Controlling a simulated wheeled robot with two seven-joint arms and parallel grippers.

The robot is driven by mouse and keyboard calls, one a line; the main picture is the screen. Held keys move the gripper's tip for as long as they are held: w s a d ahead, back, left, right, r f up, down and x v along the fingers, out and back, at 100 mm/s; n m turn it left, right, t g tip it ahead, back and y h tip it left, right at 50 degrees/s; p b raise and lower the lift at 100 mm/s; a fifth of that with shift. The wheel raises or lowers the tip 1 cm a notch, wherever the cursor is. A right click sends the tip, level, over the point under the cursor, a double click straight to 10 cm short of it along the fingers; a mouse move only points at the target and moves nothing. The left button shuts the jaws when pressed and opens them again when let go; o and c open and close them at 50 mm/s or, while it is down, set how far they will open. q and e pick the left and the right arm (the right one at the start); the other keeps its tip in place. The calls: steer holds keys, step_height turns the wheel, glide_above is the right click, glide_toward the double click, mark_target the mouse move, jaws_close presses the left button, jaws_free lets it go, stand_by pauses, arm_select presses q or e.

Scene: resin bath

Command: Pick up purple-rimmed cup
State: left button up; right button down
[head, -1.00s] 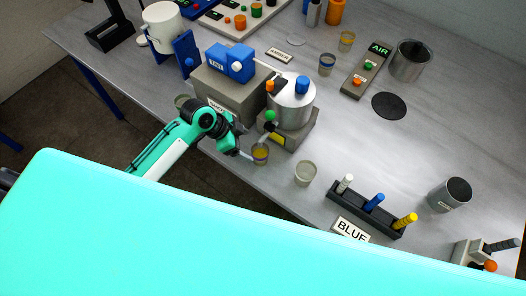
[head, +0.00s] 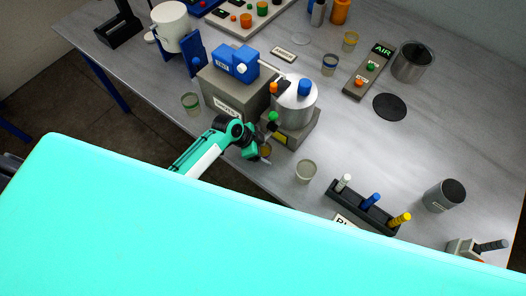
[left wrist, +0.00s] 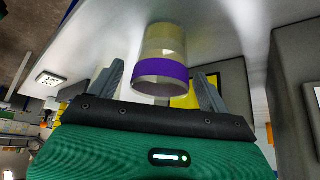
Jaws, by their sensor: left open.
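The purple-rimmed cup (left wrist: 160,62) is a clear cup with a broad purple band. In the left wrist view it lies ahead of my left gripper (left wrist: 162,88), with its banded end between the two spread fingers. The fingers stand apart on either side, with visible gaps to the cup. In the head view my left gripper (head: 262,151) is at the table's near edge, in front of the round metal pot. It largely hides the cup (head: 266,150) there, leaving only an amber part showing. My right gripper is in neither view.
A grey box (head: 236,94) and a metal pot on a grey base (head: 295,104) stand just behind the gripper. A rack with coloured handles (head: 362,207) lies further right.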

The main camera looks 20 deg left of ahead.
arm_select(q)
steer(key=c, duration=1.1)
